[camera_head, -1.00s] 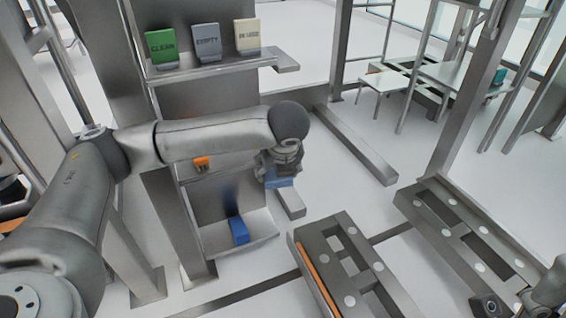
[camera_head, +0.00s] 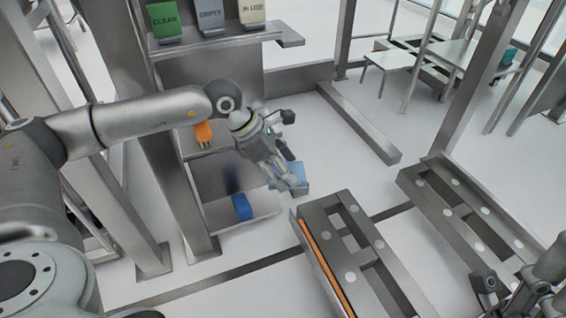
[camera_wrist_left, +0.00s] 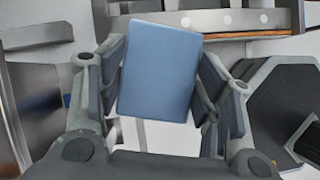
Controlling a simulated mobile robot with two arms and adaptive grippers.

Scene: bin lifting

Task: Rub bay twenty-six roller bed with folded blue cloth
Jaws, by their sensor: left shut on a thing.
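My left gripper (camera_head: 283,174) is shut on a folded blue cloth (camera_head: 293,176), left of the near roller bed and above the floor. In the left wrist view the cloth (camera_wrist_left: 160,70) is a flat light-blue pad between both fingers (camera_wrist_left: 158,95). The near roller bed (camera_head: 350,262) is a grey frame with pale round rollers and an orange strip along its left side. A second, similar bed (camera_head: 470,215) lies to its right. I cannot read a bay number on either. My right gripper (camera_head: 515,295) shows partly at the lower right edge; its fingers are unclear.
A shelf unit at the left holds green CLEAN (camera_head: 165,22), grey EMPTY (camera_head: 210,17) and pale (camera_head: 252,11) cards. Below are an orange item (camera_head: 203,133) and a darker blue object (camera_head: 242,207) on the lower shelf (camera_head: 265,207). A metal post (camera_head: 468,85) rises behind the right bed.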

